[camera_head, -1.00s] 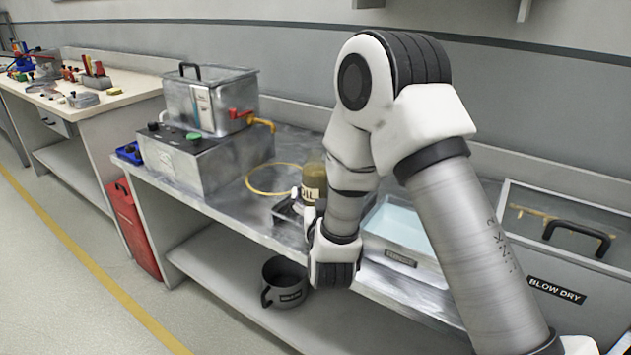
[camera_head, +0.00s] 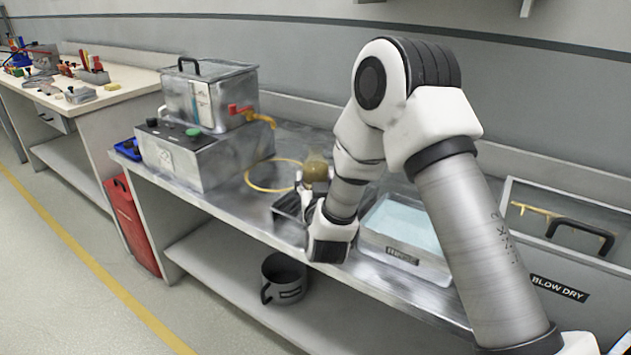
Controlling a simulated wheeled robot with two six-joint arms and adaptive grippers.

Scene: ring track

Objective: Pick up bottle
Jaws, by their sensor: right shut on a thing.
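The bottle (camera_head: 316,170) is a brownish-yellow container on or just above the metal bench (camera_head: 235,206). Its upper part shows, and its lower part is hidden behind my right arm and gripper. My right gripper (camera_head: 297,202) reaches down to it from the right and is shut on it, with dark fingers beside the bottle. I cannot tell whether the bottle's base touches the bench. My left gripper is not in view.
A yellow ring (camera_head: 247,181) lies left of the bottle. A metal tank (camera_head: 210,95) sits on a control box (camera_head: 185,155) farther left. A water tray (camera_head: 405,228) and a blow dry box (camera_head: 560,240) are right. A dark pot (camera_head: 284,280) stands on the lower shelf.

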